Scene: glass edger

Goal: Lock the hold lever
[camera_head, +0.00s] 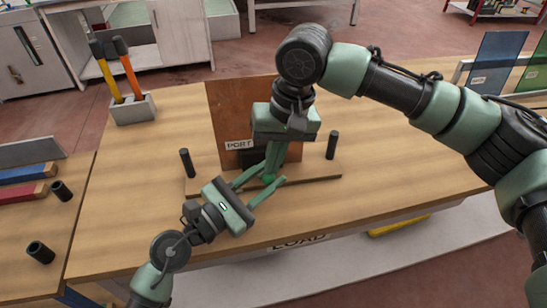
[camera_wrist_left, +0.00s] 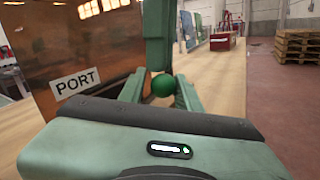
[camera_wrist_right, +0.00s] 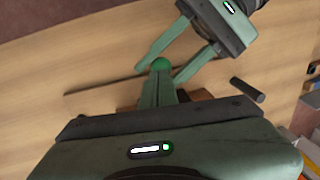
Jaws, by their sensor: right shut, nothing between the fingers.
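The hold lever shows as a green ball knob (camera_head: 268,179) low in front of the brown panel marked PORT; its shaft is hidden. My left gripper (camera_head: 274,172) is open, coming in from the front left. In the left wrist view the knob (camera_wrist_left: 162,85) appears between its fingers (camera_wrist_left: 160,88). My right gripper (camera_head: 272,172) points down at the knob with its fingers together. In the right wrist view the knob (camera_wrist_right: 161,64) lies at the tips of the shut fingers (camera_wrist_right: 160,72). I cannot tell whether either gripper touches it.
The brown panel (camera_head: 225,105) stands upright on a wooden base board (camera_head: 320,181), with black posts to its left (camera_head: 186,162) and right (camera_head: 332,145). A holder (camera_head: 134,109) with two hammer-like tools stands at the back left.

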